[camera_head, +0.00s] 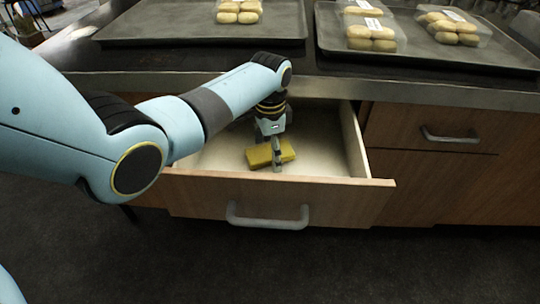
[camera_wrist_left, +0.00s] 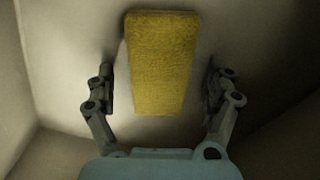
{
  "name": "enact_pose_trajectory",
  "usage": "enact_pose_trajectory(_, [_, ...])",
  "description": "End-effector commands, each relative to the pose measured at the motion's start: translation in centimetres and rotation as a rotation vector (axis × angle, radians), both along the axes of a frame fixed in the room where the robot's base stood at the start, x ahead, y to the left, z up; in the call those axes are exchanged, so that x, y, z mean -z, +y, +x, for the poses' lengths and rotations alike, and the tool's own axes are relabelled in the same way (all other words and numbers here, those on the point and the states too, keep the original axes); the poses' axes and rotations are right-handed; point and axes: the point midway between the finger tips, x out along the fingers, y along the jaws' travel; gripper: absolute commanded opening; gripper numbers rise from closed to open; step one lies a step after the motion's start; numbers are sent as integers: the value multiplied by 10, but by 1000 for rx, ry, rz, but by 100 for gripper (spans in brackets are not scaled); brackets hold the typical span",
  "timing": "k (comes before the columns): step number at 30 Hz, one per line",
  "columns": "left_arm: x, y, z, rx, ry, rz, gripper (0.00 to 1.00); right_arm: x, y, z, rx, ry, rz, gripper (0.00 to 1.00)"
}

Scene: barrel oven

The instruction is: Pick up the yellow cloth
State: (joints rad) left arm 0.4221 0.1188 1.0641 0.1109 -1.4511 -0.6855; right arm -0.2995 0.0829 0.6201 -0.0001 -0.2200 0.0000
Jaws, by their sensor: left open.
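The yellow cloth (camera_head: 262,156) is a flat, folded rectangle lying in the open drawer (camera_head: 348,140). In the left wrist view the cloth (camera_wrist_left: 160,60) lies lengthwise between the two spread fingers, with a gap on each side. My left gripper (camera_head: 276,158) points down into the drawer over the cloth and hides part of it in the head view. The left gripper (camera_wrist_left: 160,90) is open and holds nothing. I cannot tell how far the fingertips are above the drawer floor. My right gripper is not in view.
The drawer's front with its handle (camera_head: 268,217) stands out from the counter. The counter edge (camera_head: 420,92) overhangs the drawer's back. Trays (camera_head: 200,30) with packs of buns (camera_head: 238,12) stand on top. A closed drawer (camera_head: 430,127) is at the right.

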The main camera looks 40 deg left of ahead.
Motion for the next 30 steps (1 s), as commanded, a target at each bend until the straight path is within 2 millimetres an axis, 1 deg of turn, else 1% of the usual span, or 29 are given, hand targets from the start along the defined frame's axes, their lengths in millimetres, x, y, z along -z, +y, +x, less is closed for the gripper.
enact_pose_trajectory(3, [-1,0,0,0,-1,-1,87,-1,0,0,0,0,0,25])
enact_pose_trajectory(4, [-1,0,0,0,0,0,84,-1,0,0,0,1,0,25])
enact_pose_trajectory(17, [-1,0,0,0,0,0,28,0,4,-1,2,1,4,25])
enact_pose_trajectory(18, [-1,0,0,0,0,0,26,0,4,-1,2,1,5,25])
enact_pose_trajectory(25, [-3,0,0,0,-1,0,26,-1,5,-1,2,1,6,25])
enact_pose_trajectory(28, [-10,0,1,0,-1,0,26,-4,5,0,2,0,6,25])
enact_pose_trajectory(30, [-18,0,1,0,-3,0,26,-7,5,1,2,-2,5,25])
